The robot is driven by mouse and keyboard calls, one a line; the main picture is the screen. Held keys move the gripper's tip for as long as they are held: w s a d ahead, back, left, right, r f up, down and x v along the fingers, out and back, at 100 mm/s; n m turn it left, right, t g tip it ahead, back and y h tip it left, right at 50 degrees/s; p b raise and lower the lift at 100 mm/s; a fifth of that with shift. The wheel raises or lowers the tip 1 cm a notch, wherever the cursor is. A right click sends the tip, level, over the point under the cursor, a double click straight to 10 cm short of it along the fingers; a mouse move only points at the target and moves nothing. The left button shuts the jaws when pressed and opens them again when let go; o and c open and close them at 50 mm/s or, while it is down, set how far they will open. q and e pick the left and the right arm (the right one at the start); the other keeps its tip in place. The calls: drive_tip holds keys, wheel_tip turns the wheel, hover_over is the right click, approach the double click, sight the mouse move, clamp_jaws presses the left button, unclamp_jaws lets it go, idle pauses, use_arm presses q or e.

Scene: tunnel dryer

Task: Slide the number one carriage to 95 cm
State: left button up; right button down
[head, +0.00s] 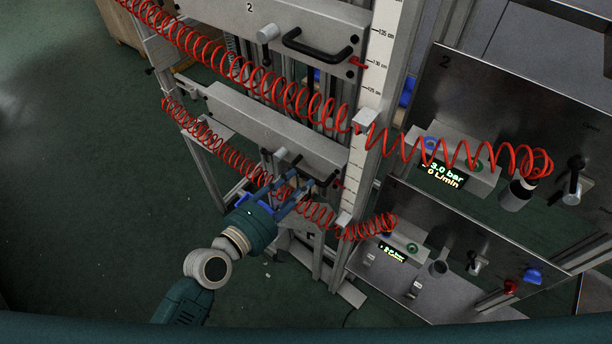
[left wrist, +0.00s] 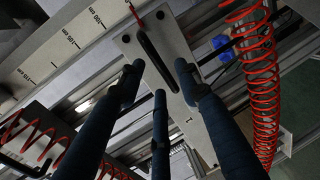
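My left gripper (head: 297,188) is at this handle. In the left wrist view the handle (left wrist: 154,58) lies between my open, spread fingers (left wrist: 158,78), with no finger visibly closed on it. The pointer (left wrist: 138,13) shows by the scale (left wrist: 75,35); its exact reading is unclear. My right gripper is out of view.
Carriage 2 (head: 225,14) with its own handle (head: 318,45) is above, its pointer near 130 cm. Red coiled hoses (head: 215,60) cross in front of the rails, one close to my left gripper. Panels with displays (head: 442,175) stand at right. The floor at left is clear.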

use_arm(q)
drive_tip(key=v, duration=0.6)
drive_tip(key=shift+s+a+r, duration=0.2)
drive_tip(key=shift+s, duration=0.15)
drive_tip(key=s+a+f+m+g+y+b, duration=0.1)
drive_tip(key=s+a+f+m+g+y, duration=0.2)
drive_tip(key=f, duration=0.9)
drive_tip(key=s+a+f+m+y+b, duration=0.15)
drive_tip(key=a+f, duration=0.35)
drive_tip(key=f, duration=0.8)
drive_tip(key=s+a+f+m+g+y+b, duration=0.1)
drive_tip(key=s+a+f+g+y, duration=0.2)
drive_tip(key=f, duration=0.9)
drive_tip(key=s+a+f+m+g+y+b, duration=0.1)
drive_tip(key=s+a+f+m+g, duration=0.1)
drive_tip(key=s+f, duration=0.8)
drive_tip(key=s+a+f+m+g+b, duration=0.1)
drive_tip(key=s+a+f+m+g, duration=0.2)
drive_tip(key=s, duration=1.5)
wheel_tip(320, 180, down, 8)
drive_tip(key=a+m, duration=0.1)
drive_tip(key=m, duration=0.2)
drive_tip(key=shift+s+g+y, duration=0.3)
drive_tip(key=shift+s+y, duration=0.05)
drive_tip(key=shift+s, duration=0.05)
drive_tip(key=shift+r, duration=0.15)
